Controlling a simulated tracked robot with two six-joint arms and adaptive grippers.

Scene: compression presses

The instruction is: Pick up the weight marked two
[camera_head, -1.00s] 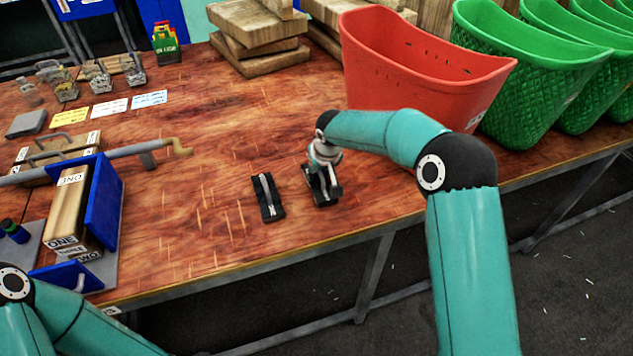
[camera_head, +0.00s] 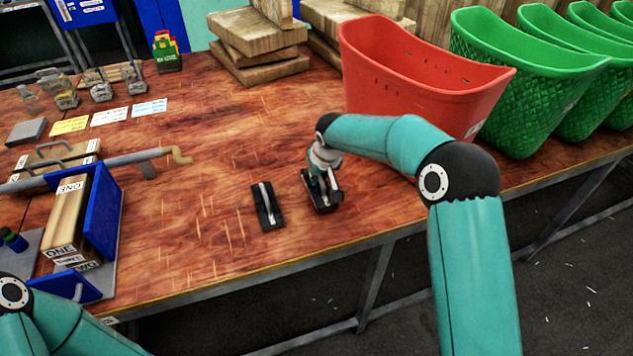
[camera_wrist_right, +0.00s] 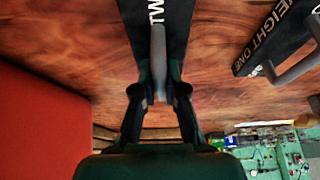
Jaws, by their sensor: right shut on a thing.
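The weight marked two is a black block with a grey handle. In the right wrist view the weight (camera_wrist_right: 178,20) shows the letters "TW", and my right gripper (camera_wrist_right: 159,95) is shut on its handle. In the head view the same weight (camera_head: 324,203) is on or just above the table, partly hidden by my right gripper (camera_head: 322,172). A second black weight (camera_head: 268,205) lies to its left, apart from it; the right wrist view shows it labelled "WEIGHT ONE" (camera_wrist_right: 270,35). My left arm shows at the lower left of the head view; its gripper is out of view.
A red basket (camera_head: 410,80) stands behind the right arm, with green baskets (camera_head: 520,90) to its right. A press with blue plates (camera_head: 105,212) and wooden blocks (camera_head: 68,215) stands at the left. Coloured cards (camera_head: 110,117) lie behind it. The table's middle is clear.

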